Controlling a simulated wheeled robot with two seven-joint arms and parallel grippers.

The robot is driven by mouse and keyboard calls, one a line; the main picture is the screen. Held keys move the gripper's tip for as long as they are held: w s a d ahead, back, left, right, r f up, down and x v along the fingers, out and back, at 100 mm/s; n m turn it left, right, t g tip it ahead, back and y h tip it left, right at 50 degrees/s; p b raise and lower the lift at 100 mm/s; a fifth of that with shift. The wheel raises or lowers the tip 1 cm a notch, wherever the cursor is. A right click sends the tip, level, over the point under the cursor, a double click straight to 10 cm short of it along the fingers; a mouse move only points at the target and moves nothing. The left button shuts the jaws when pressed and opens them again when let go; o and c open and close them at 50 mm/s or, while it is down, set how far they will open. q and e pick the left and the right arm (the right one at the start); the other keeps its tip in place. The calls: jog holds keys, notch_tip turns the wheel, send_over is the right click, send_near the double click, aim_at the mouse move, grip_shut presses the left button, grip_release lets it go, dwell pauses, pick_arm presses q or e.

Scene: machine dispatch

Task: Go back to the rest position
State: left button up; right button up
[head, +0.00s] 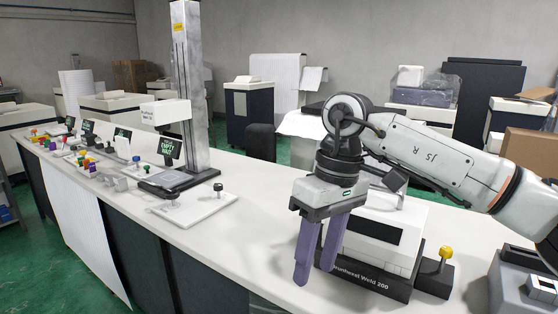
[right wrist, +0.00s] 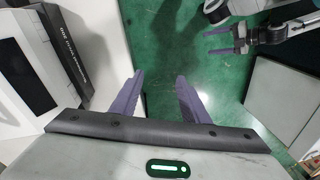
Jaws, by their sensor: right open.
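My right gripper (head: 315,273) hangs pointing down in front of the white welding machine in the head view, its purple fingers apart with nothing between them. In the right wrist view the fingers of the right gripper (right wrist: 160,78) are also spread and empty, with green floor beyond them. My left gripper (right wrist: 213,42) shows at the upper right of the right wrist view, over the floor, with its two purple fingers apart and empty. It does not show in the head view.
The welding machine (head: 376,240) on its dark base stands close behind the right gripper. A yellow-knobbed block (head: 436,272) is beside it. The long white counter (head: 250,226) carries a metal column (head: 188,90), a white plate (head: 196,208) and several small coloured parts farther left.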

jog(key=s+a+f+m+g+y, duration=0.3)
jog(key=s+a+f+y, duration=0.2)
jog(key=a, duration=0.5)
jog(key=s+a+r+m+g+y, duration=0.25)
jog(key=s+a+m+y, duration=0.35)
jog(key=a+m+y, duration=0.5)
jog(key=w+d+f+m+t+y, duration=0.1)
jog(key=w+d+m+t, duration=0.3)
jog(key=m+t, duration=0.75)
jog(key=w+d+m+t+y, duration=0.2)
jog(key=w+d+m+t, duration=0.3)
jog(key=m, duration=1.2)
jog(key=d+f+m+t+h, duration=0.3)
jog(key=d+f+m+h, duration=0.3)
jog(key=m, duration=0.3)
jog(key=d+f+m+t+h, duration=0.3)
jog(key=f+m+h, duration=0.2)
jog(key=f+m, duration=0.45)
jog(key=s+d+f+m+g+h, duration=0.3)
jog(key=s+d+f+m, duration=0.3)
jog(key=f, duration=0.5)
jog(key=s+d+f+m+g+h, duration=0.4)
jog(key=s+d+f+m, duration=0.3)
jog(key=s+f+m, duration=0.4)
jog(key=shift+s+g, duration=0.3)
jog(key=shift+s, duration=0.95)
